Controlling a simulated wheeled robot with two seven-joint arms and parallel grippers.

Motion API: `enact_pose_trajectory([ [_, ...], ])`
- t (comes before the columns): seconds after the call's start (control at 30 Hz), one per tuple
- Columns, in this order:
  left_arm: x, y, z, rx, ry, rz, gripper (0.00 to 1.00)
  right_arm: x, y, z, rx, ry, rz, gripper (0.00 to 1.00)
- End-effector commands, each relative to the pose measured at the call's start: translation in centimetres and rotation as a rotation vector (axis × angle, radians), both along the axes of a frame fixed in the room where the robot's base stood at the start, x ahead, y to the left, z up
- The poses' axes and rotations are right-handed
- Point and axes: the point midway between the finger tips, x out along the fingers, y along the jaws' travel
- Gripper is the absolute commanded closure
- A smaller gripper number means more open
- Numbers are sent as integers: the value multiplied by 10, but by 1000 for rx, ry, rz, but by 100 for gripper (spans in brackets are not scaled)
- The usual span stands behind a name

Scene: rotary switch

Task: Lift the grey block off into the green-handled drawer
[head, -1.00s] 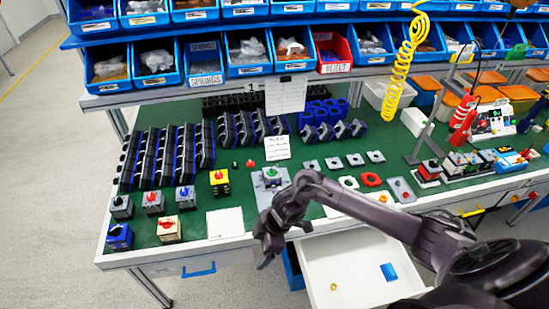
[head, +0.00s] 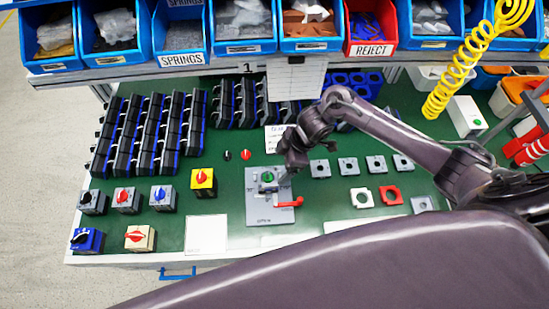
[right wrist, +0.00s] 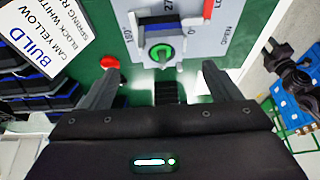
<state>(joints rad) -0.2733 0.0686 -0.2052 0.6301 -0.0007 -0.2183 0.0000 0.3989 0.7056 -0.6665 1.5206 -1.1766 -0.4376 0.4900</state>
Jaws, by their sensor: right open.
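A grey block (head: 267,180) with a green knob sits on the grey fixture plate (head: 258,213). It also shows in the right wrist view (right wrist: 159,50), knob facing the camera. A red lever (head: 289,203) is on the plate by the block. No green-handled drawer shows now. My left gripper is not clearly seen.
Blocks with coloured knobs stand at left, including a yellow one (head: 203,181). A white sheet (head: 206,235) lies left of the plate. Black racks (head: 135,130) stand behind. A blue drawer handle (head: 178,273) is at the front edge. My forearm covers the lower right.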

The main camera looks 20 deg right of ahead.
Motion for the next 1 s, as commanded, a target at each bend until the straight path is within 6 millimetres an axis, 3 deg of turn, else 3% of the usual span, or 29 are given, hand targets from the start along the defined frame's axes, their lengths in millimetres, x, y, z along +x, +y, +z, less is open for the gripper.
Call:
enact_pose_trajectory([
  [0.2, -37, 19, 1, 25, 53, 3, 59, 2, 9, -20, 0, 4, -2, 16],
  [0.33, -46, 21, 7, 28, 67, 4, 59, 4, 15, -29, 1, 3, -1, 16],
  [0.47, -43, 20, 15, 26, 60, 4, 59, 8, 23, -43, 0, 4, -1, 16],
  [0.73, -14, 7, 20, 9, 18, 4, 59, 11, 31, -68, 0, 1, -1, 16],
  [0.93, -19, 6, 19, 8, 25, 2, 59, 11, 32, -69, 0, 1, 0, 16],
  [1.0, -23, 7, 19, 9, 31, 2, 59, 11, 31, -69, 0, 0, 0, 23],
])
